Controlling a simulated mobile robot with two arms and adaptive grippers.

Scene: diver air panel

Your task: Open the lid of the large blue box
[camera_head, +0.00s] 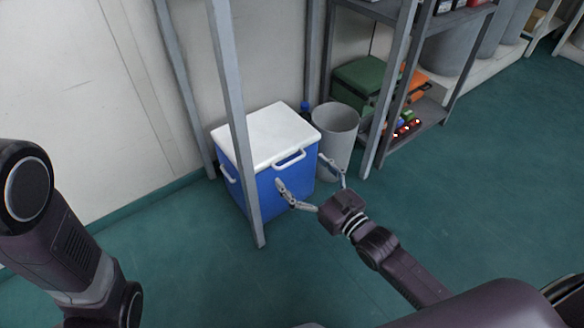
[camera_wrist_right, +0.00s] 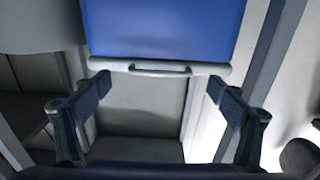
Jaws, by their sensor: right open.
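The large blue box (camera_head: 233,181) stands on the floor against the wall, behind a grey metal post. Its white lid (camera_head: 268,132) lies flat and closed on top, with a white handle (camera_head: 289,160) at the front edge. My right gripper (camera_head: 303,174) is open and empty in front of the box, its fingers spread to either side of the handle. In the right wrist view, the blue front (camera_wrist_right: 165,28) fills the top, and the white handle bar (camera_wrist_right: 158,69) lies between and just beyond the open fingers (camera_wrist_right: 158,88). I cannot tell whether anything touches. My left gripper is out of view.
A grey bin (camera_head: 337,137) stands close to the box's right side, with a blue bottle (camera_head: 305,112) behind. The grey post (camera_head: 239,130) rises before the box's left part. A shelf (camera_head: 425,119) with a green case (camera_head: 358,80) is at the right. The floor (camera_head: 480,190) is clear at right.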

